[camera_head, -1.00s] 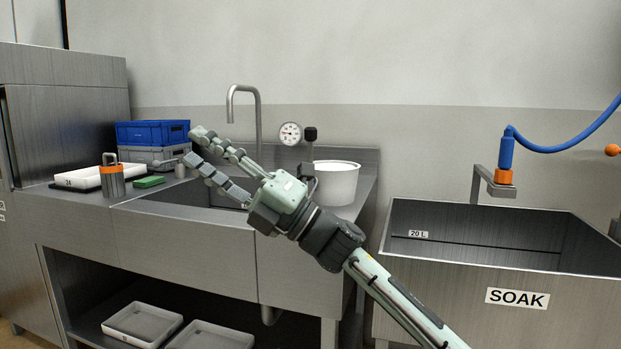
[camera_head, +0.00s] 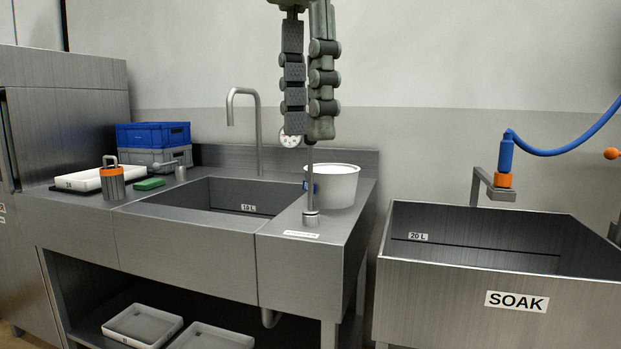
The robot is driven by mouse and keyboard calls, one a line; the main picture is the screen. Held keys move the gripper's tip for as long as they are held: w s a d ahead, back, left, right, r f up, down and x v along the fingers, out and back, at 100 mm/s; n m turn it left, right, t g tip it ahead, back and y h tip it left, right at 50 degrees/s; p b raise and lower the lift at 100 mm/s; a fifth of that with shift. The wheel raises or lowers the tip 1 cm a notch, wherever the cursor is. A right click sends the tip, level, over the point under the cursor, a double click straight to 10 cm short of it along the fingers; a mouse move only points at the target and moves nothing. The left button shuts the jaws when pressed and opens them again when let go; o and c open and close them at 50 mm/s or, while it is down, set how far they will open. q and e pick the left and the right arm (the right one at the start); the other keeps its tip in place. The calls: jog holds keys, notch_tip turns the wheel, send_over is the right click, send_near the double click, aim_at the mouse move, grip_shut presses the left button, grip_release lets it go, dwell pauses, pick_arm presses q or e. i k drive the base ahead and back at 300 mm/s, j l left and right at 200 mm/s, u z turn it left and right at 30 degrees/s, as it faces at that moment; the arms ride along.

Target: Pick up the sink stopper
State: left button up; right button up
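A thin upright metal rod (camera_head: 311,190) with a round metal foot stands on the right part of the sink counter. I take it to be the sink stopper, though I cannot be sure. My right gripper (camera_head: 308,132) hangs down from the top of the view, its fingertips at the rod's upper end. My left gripper is out of view.
The sink basin (camera_head: 225,197) lies left of the rod, with a tall faucet (camera_head: 258,130) behind. A white bucket (camera_head: 338,187) stands close behind the rod. An orange-and-steel canister (camera_head: 112,183) and blue crate (camera_head: 152,134) are left. The SOAK tank (camera_head: 500,275) is right.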

aim_at(309, 211)
jog(key=i, duration=1.5)
